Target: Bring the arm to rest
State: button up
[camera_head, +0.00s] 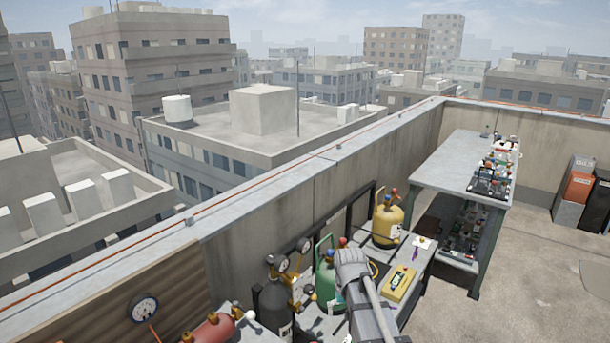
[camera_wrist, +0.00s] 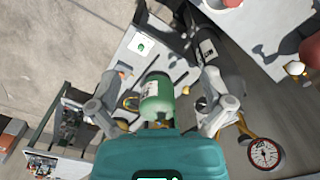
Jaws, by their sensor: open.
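My gripper (camera_wrist: 158,82) shows in the wrist view with its two grey fingers spread wide and nothing held between them. A green cylinder (camera_wrist: 157,98) appears in the gap between the fingers; I cannot tell how far below them it is. The teal housing at the bottom of the wrist view is mine. In the head view my grey arm reaches over the low bench at the lower middle, beside the green cylinder (camera_head: 325,278). The fingertips cannot be made out clearly there.
A yellow cylinder (camera_head: 386,222), a yellow device (camera_head: 399,283) and a dark cylinder (camera_head: 273,306) with gauges crowd around my arm. A red tank (camera_head: 212,330) is at lower left. A metal table (camera_head: 450,165) stands farther right.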

jog(key=s+d+f+b, duration=0.2)
jog(key=s+d+f, duration=0.1)
jog(key=s, duration=0.8)
jog(key=shift+s+d, duration=0.15)
jog(key=shift+d, duration=0.55)
jog(key=shift+f, duration=0.1)
jog(key=c, duration=0.6)
jog(key=shift+a, duration=0.15)
